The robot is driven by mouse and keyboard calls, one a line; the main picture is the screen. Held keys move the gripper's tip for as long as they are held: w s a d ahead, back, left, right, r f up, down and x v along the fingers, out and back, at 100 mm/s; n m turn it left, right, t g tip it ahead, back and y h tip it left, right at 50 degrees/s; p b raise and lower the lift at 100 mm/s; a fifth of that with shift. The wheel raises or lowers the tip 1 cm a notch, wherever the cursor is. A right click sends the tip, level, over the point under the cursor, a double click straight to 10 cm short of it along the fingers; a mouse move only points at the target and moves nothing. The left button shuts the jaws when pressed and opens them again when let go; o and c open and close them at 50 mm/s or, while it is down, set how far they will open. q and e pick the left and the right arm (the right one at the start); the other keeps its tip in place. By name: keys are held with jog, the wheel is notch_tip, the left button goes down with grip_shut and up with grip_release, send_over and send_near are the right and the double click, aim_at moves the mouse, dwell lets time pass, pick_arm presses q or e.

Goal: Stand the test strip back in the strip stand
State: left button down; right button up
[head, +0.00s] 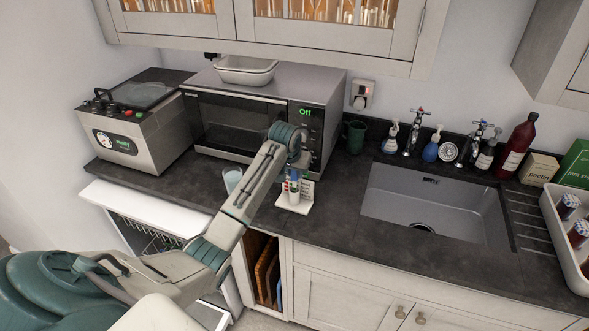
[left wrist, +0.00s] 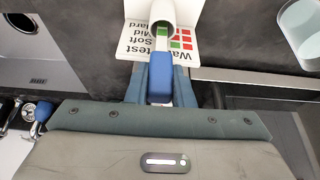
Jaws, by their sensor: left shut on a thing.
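The strip stand (head: 296,206) is a white base with a printed card, standing on the dark counter left of the sink. In the left wrist view its card (left wrist: 185,50) shows water-test wording and coloured squares, beside a white round holder (left wrist: 174,13). My left gripper (head: 293,183) is over the stand, shut on the test strip. In the left wrist view the strip's blue grip (left wrist: 159,83) sits between the fingers. Its pale end with a green patch (left wrist: 162,32) overlaps the holder's mouth; I cannot tell how deep it is. My right gripper is out of view.
A glass (head: 232,180) stands just left of my left arm, and also shows in the left wrist view (left wrist: 303,30). The microwave (head: 262,110) is behind. The sink (head: 435,205) lies to the right, with clear counter between it and the stand.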

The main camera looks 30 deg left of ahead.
pick_arm(q)
jog(key=c, duration=1.2)
grip_release()
jog(key=shift+c, duration=0.2)
jog(key=shift+o, duration=0.3)
jog(key=shift+s+r, duration=0.1)
jog(key=shift+r, duration=0.2)
jog(key=b+v, duration=0.4)
jog(key=v, duration=0.6)
